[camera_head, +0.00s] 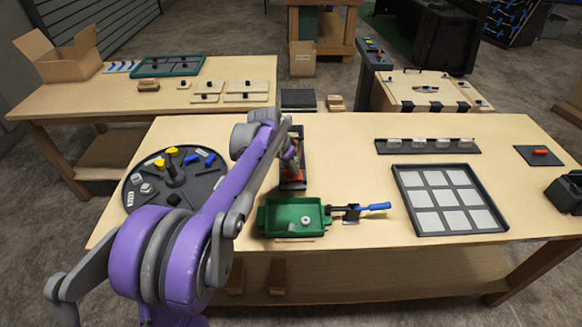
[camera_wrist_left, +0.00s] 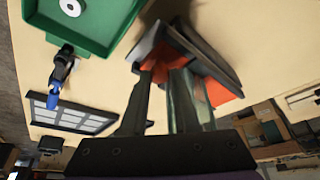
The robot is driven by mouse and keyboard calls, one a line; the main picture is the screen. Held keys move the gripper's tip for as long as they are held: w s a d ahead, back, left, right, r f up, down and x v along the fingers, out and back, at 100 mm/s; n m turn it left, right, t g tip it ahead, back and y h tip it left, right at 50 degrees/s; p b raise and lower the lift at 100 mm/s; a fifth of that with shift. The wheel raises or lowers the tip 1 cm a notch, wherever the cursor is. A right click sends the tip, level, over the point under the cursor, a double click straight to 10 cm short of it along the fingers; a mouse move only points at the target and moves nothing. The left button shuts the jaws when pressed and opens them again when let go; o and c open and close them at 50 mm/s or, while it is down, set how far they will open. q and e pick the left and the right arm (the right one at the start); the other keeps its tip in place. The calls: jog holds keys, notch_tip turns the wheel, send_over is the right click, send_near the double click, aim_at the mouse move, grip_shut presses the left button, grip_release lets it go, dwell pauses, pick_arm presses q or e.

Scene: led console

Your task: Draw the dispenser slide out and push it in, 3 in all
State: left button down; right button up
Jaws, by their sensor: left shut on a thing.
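The dispenser (camera_head: 292,184) is a dark, narrow unit with orange-red parts, standing on the main table behind the green tray. In the left wrist view the dispenser (camera_wrist_left: 212,50) shows as grey plates with orange below, right at my fingertips. My left gripper (camera_head: 291,158) reaches it from above and is shut on the dispenser slide. In the wrist view my left gripper's fingers (camera_wrist_left: 163,78) end at the orange part, and the held piece is mostly hidden between them. How far the slide is out cannot be told. My right gripper is not in view.
A green tray (camera_head: 272,220) with a small ring stands just in front, with a blue-handled tool (camera_head: 372,207) at its right. A round black dish (camera_head: 138,184) holds coloured pieces at left. A gridded panel (camera_head: 402,197) lies right. The table between tool and back strip is clear.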

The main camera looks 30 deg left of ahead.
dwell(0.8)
pick_arm(q)
jog(key=s+d, duration=0.5)
jog(key=s, duration=0.4)
jog(key=shift+s+d, duration=0.25)
jog(key=shift+d, duration=0.15)
jog(key=shift+f, duration=0.1)
jog(key=c, duration=0.9)
grip_release()
jog(key=shift+c, duration=0.2)
jog(key=shift+s+d, duration=0.1)
jog(key=shift+s, duration=0.05)
jog(key=shift+r, duration=0.2)
jog(key=v, duration=1)
jog(key=shift+s+r, duration=0.2)
jog(key=shift+r, duration=0.05)
